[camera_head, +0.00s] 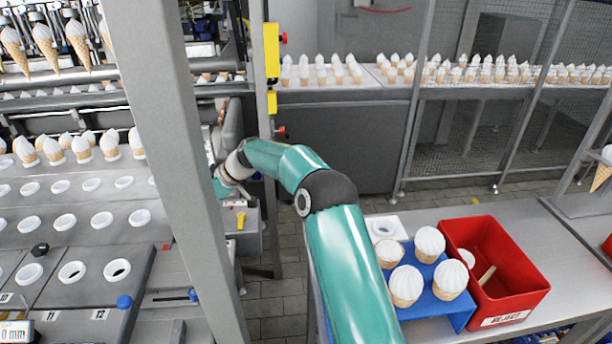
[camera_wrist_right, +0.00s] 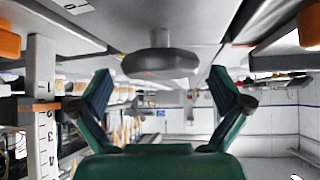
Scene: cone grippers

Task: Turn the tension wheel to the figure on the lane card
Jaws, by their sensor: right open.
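The tension wheel appears to be the dark grey round knob (camera_wrist_right: 160,64) on a short stem, in the upper middle of the right wrist view. My right gripper (camera_wrist_right: 160,76) is open, its two fingers apart on either side of the knob; I see no contact.
The grey post (camera_head: 165,130) stands close to my right arm. Lane plates (camera_head: 95,268) with round holes and cones lie left. A blue holder (camera_head: 452,314) with several filled cones and a red "REJECT" bin (camera_head: 528,290) stand on the right bench.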

